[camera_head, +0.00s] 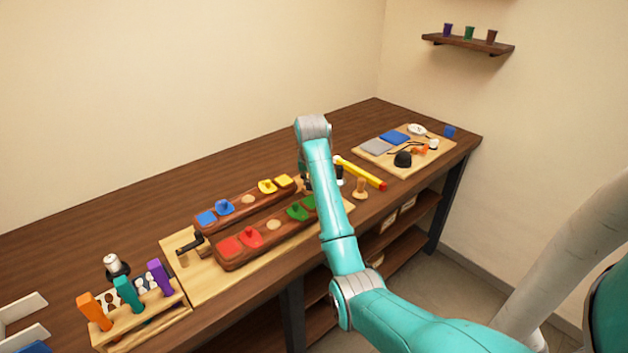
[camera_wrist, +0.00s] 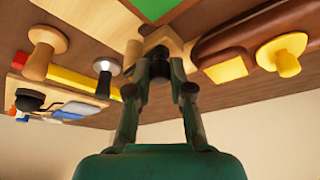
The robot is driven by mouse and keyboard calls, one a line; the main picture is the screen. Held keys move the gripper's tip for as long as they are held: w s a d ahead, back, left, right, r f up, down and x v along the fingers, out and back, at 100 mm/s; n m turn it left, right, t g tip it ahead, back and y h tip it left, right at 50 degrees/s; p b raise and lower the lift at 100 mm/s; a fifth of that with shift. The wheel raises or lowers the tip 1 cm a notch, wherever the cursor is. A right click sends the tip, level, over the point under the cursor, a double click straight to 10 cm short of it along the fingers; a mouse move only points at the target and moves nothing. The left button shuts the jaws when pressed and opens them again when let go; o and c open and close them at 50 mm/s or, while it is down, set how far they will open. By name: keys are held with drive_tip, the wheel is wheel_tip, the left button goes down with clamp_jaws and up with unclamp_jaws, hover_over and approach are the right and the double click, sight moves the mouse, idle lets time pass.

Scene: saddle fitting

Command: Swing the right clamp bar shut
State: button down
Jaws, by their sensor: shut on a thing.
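My gripper (camera_wrist: 158,62) is shut at the right end of the fixture, beside a pale wooden block (camera_wrist: 166,38). The right clamp bar is mostly hidden by my fingers and arm. A dark piece between the fingertips appears to be part of it, but its angle cannot be told. In the head view the left clamp bar (camera_head: 194,244) is dark and sits at the near left end of the wooden base board (camera_head: 208,286). Two brown saddle rails lie between, the front one (camera_head: 270,244) with red and green pieces, the rear one (camera_head: 242,205) with blue and yellow pieces.
A yellow rod with a red end (camera_head: 362,173) and a wooden knob (camera_head: 360,190) lie right of my arm. A board with small items (camera_head: 374,160) is at the far right. A rack with coloured handles (camera_head: 142,318) stands at the near left. The table's back strip is clear.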

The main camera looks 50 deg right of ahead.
drive_tip(key=shift+w+r+m, duration=0.1)
drive_tip(key=shift+w+m, duration=0.3)
drive_tip(key=shift+m, duration=0.2)
drive_tip(key=c, duration=1)
unclamp_jaws()
drive_tip(key=shift+c, duration=0.2)
wheel_tip(320, 180, up, 10)
drive_tip(key=shift+d, duration=0.1)
